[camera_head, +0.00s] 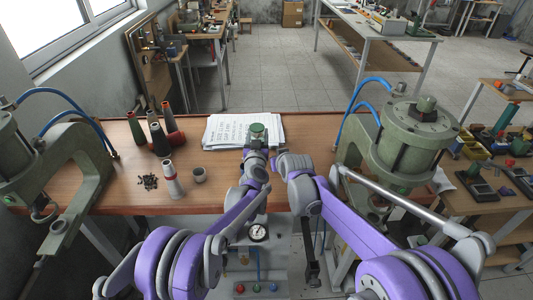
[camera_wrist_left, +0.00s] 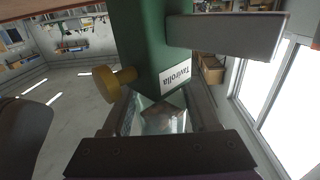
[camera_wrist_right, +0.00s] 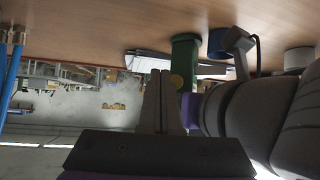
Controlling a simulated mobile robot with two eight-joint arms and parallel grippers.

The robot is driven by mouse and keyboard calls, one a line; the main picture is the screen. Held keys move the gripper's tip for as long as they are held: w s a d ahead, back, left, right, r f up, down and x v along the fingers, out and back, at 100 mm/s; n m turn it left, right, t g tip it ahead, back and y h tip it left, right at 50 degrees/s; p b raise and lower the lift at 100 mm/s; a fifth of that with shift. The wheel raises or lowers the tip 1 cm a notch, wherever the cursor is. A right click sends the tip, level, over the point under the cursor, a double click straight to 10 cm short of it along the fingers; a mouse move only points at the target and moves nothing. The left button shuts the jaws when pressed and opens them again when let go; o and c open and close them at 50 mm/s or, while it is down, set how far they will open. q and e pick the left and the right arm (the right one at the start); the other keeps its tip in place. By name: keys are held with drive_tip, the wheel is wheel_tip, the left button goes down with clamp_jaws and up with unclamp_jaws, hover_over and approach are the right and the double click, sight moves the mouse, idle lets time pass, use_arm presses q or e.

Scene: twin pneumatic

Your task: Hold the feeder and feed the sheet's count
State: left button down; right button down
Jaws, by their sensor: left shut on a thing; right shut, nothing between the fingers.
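The green feeder (camera_head: 258,131), a block with a brass knob (camera_wrist_left: 112,84) and a white label reading "Tavirolla" (camera_wrist_left: 174,79), stands over the bench in front of the papers. My left gripper (camera_head: 257,158) is shut on the feeder's lower part. My right gripper (camera_head: 276,160) is shut and empty close to the right of the feeder. In the right wrist view, its closed fingertips (camera_wrist_right: 160,74) appear beside the feeder (camera_wrist_right: 184,52) and its knob (camera_wrist_right: 176,81); I cannot tell whether they touch. Printed sheets (camera_head: 222,129) lie behind the feeder; their writing is too small to read.
Green pneumatic presses stand on the left (camera_head: 62,165) and right (camera_head: 408,140). A gauge (camera_head: 257,232) sits below the front edge.

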drive_tip(key=shift+w+a, duration=0.4)
drive_tip(key=shift+w, duration=0.05)
idle(1.8)
drive_tip(key=shift+w+a, duration=0.25)
drive_tip(key=shift+w, duration=0.05)
drive_tip(key=shift+w+a, duration=0.85)
drive_tip(key=shift+a, duration=0.1)
idle(1.6)
drive_tip(key=shift+s, duration=0.1)
drive_tip(key=shift+s+d, duration=0.35)
drive_tip(key=shift+s, duration=0.3)
drive_tip(key=shift+s+d, duration=0.35)
drive_tip(key=shift+s, duration=0.25)
drive_tip(key=shift+s+d, duration=1.8)
drive_tip(key=shift+d, duration=0.1)
